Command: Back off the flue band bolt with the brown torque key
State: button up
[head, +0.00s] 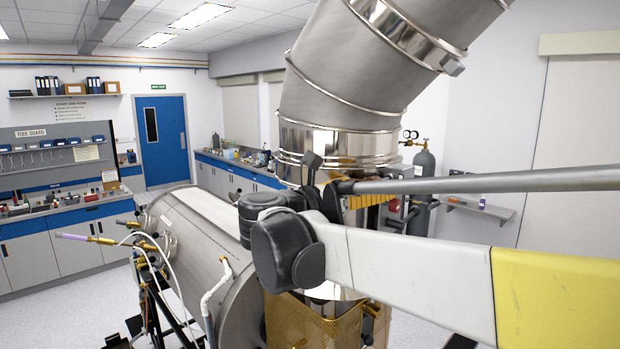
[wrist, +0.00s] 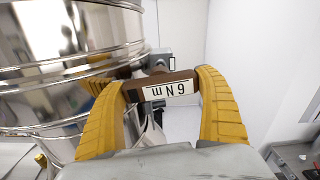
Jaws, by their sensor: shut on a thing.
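The brown torque key (wrist: 184,76) lies crosswise in the wrist view, its white label reading 6 Nm upside down. My gripper (wrist: 162,86) is shut on it, one yellow finger at each end of the brown bar. In the head view my gripper (head: 366,201) shows only partly behind my arm, close to the lower flue bands. The shiny flue (head: 335,140) carries metal bands; they also show at the left in the wrist view (wrist: 70,70). A grey block (wrist: 160,58) shows just behind the key. The bolt is hidden, and I cannot tell whether the key touches it.
A large steel cylinder (head: 190,240) lies left of the flue, with pipes and hoses at its front. A perforated brass-coloured guard (head: 305,318) stands below the flue. A gas bottle (head: 424,175) and a wall shelf (head: 480,208) are behind my arm. Floor shows clear at the left.

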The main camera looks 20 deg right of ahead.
dwell(0.3)
jog(key=shift+n, duration=1.6)
jog(key=shift+m, duration=0.3)
jog(key=shift+a, duration=0.15)
jog(key=shift+v, duration=1.35)
jog(key=shift+s, duration=0.1)
